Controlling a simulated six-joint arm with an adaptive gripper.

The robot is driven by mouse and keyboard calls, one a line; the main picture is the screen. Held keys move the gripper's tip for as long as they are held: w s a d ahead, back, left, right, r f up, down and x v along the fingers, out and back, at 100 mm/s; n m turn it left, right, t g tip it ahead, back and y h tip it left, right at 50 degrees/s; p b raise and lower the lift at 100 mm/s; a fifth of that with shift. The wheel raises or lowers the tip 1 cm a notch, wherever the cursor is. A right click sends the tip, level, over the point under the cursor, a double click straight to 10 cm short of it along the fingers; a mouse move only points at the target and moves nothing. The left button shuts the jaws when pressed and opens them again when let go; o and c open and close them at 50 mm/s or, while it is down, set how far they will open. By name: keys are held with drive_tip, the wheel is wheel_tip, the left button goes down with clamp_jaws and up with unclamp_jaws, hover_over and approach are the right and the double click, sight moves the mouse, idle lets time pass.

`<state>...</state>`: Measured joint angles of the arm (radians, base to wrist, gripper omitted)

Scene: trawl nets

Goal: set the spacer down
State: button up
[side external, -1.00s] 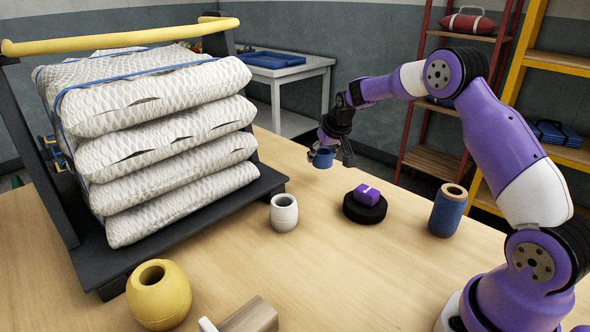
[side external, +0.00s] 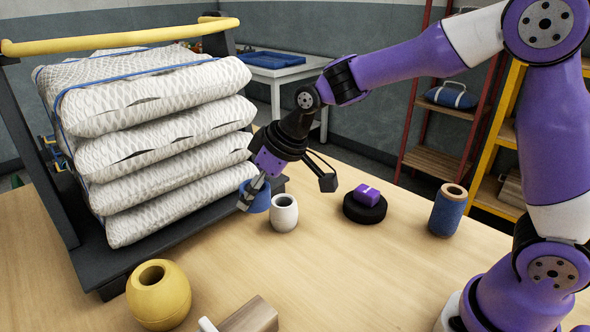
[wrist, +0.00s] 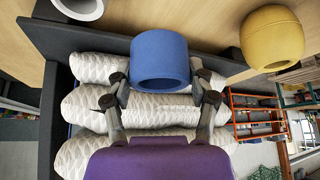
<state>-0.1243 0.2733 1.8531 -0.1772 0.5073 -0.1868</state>
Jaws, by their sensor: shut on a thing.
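The blue spacer (side external: 258,198), a short thick-walled ring, is held at the end of my gripper (side external: 250,192), just left of the white cup in the side view. In the wrist view the spacer (wrist: 160,62) sits between the two fingers, which are shut on it from either side. It appears to be off the table, near the corner of the dark rack base; its exact height is hard to tell. The fingers partly cover it in the side view.
A rack (side external: 95,270) holds several stacked white net bags (side external: 170,150). A white cup (side external: 284,216) stands close by. A yellow float (side external: 160,298) is front left.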

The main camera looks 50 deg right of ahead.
drive_tip(key=s+a+n+g+y, duration=0.1)
drive_tip(key=s+a+n, duration=0.1)
drive_tip(key=s+a, duration=0.1)
drive_tip(key=s+a+n+g+y, duration=0.1)
drive_tip(key=s+a+n, duration=0.2)
drive_tip(key=s+a, duration=0.1)
drive_tip(key=s+a+n+g+y, duration=0.1)
drive_tip(key=s+a+n, duration=0.2)
drive_tip(key=s+a, duration=0.1)
drive_tip(key=shift+r, duration=0.15)
drive_tip(key=shift+w+d+f+n, duration=0.1)
drive_tip(key=shift+f+n, duration=0.15)
drive_tip(key=shift+n, duration=0.15)
drive_tip(key=w+d+f, duration=0.4)
drive_tip(key=w, duration=0.1)
drive_tip(key=w+d+f, duration=0.2)
drive_tip(key=w, duration=0.1)
drive_tip(key=shift+w+d+f, duration=0.1)
drive_tip(key=shift+d+f, duration=0.15)
drive_tip(key=shift+d, duration=0.15)
drive_tip(key=shift+f, duration=1.95)
drive_tip(key=shift+f, duration=0.15)
drive_tip(key=o, duration=1.1)
